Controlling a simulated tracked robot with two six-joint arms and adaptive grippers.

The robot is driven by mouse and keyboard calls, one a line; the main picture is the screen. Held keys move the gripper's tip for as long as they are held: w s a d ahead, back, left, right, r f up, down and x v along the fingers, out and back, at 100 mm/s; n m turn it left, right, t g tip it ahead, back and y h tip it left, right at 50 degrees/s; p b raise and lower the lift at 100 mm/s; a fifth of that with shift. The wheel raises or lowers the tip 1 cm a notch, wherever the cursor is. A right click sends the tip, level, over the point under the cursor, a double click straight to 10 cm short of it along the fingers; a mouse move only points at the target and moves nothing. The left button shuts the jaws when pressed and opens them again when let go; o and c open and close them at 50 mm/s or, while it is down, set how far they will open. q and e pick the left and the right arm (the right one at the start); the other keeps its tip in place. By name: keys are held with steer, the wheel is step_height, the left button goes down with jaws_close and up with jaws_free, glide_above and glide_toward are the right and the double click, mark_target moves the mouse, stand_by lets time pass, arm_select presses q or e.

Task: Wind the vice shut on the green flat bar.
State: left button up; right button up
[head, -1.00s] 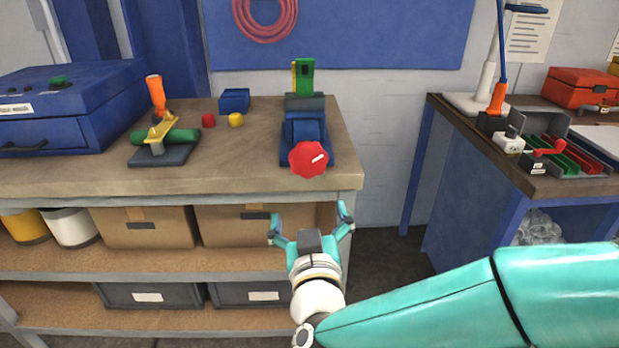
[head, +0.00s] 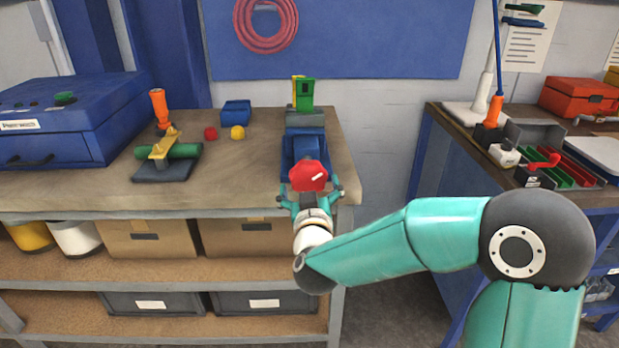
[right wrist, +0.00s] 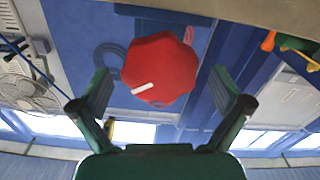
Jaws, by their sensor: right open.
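The blue vice (head: 303,147) stands at the right end of the workbench. Its red knob (head: 308,176) with a white mark faces me. The green flat bar (head: 304,94) stands upright at the vice's back, with a yellow strip along its left side. My right gripper (head: 311,190) is open at the front of the knob. In the right wrist view the red knob (right wrist: 160,70) lies between the two spread fingers (right wrist: 165,100), with a gap on each side. The bar's lower end is hidden by the vice. My left gripper is not in view.
On the workbench (head: 245,180) are a toggle clamp (head: 165,145) over a green cylinder, a red block, a yellow block and a blue bin (head: 236,113). A blue case (head: 75,115) stands at left. A second bench (head: 480,160) stands right, across a gap.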

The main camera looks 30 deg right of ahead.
steer(key=shift+x, duration=1.3)
steer(key=c, duration=1)
steer(key=shift+f+m+b, duration=0.15)
steer(key=shift+m+b, duration=0.65)
steer(key=shift+b, duration=0.2)
steer(key=m+b, duration=0.3)
steer(key=shift+a, duration=0.1)
steer(key=m+b, duration=0.5)
steer(key=m, duration=0.1)
steer(key=shift+a+m+b, duration=0.1)
steer(key=shift+m+b, duration=0.25)
steer(key=shift+m, duration=0.05)
steer(key=m+b, duration=0.4)
steer(key=m, duration=0.2)
steer(key=m+b, duration=0.4)
steer(key=m, duration=0.2)
steer(key=shift+w, duration=0.1)
